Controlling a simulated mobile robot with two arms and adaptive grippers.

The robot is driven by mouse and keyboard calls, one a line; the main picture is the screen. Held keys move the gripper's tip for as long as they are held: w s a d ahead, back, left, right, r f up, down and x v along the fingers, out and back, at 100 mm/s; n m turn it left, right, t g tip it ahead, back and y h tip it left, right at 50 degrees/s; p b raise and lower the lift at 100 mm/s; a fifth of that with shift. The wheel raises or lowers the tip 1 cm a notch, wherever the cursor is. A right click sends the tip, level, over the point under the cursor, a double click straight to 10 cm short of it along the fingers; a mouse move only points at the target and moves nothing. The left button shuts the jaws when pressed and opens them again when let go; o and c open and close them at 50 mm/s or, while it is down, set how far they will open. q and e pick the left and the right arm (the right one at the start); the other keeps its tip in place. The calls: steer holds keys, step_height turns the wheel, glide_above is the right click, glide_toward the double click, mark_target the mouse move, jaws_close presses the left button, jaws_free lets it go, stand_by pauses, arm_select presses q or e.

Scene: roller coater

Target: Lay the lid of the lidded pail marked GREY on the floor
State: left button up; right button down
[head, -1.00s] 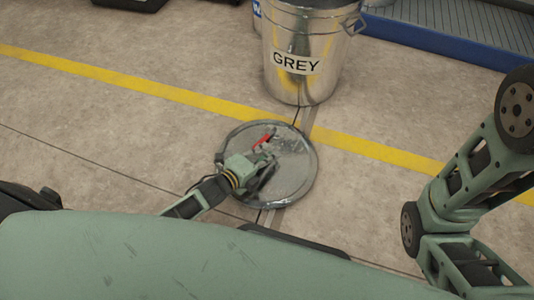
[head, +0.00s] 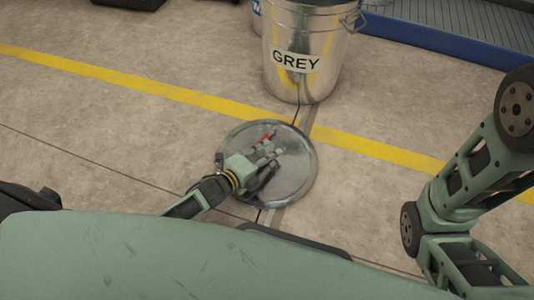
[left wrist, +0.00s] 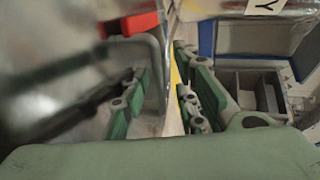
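The round metal lid (head: 298,180) appears to lie flat on the floor in front of the pail in the head view. Its red handle grip (head: 268,136) shows just beyond my fingers. The metal pail marked GREY (head: 304,82) stands upright behind it, its top cut off by the frame. My left gripper (head: 269,153) is over the lid with its fingers spread. In the left wrist view, the fingers (left wrist: 160,100) are apart, with the lid's red grip (left wrist: 128,25) and bent grey handle bar close by. My right gripper is out of view.
A yellow floor line (head: 180,95) runs between lid and pail. A blue-edged platform (head: 440,38) is at the upper right. Part of another container (head: 257,15) shows behind the pail. The floor left of the lid is clear.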

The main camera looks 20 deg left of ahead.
arm_select(q)
steer(key=shift+s+a+f, duration=0.1)
steer(key=shift+s+a, duration=0.05)
steer(key=shift+s, duration=0.15)
steer(key=v, duration=1.1)
steer(key=shift+s+a+r, duration=0.1)
steer(key=shift+s+r, duration=0.05)
steer(key=shift+r, duration=0.1)
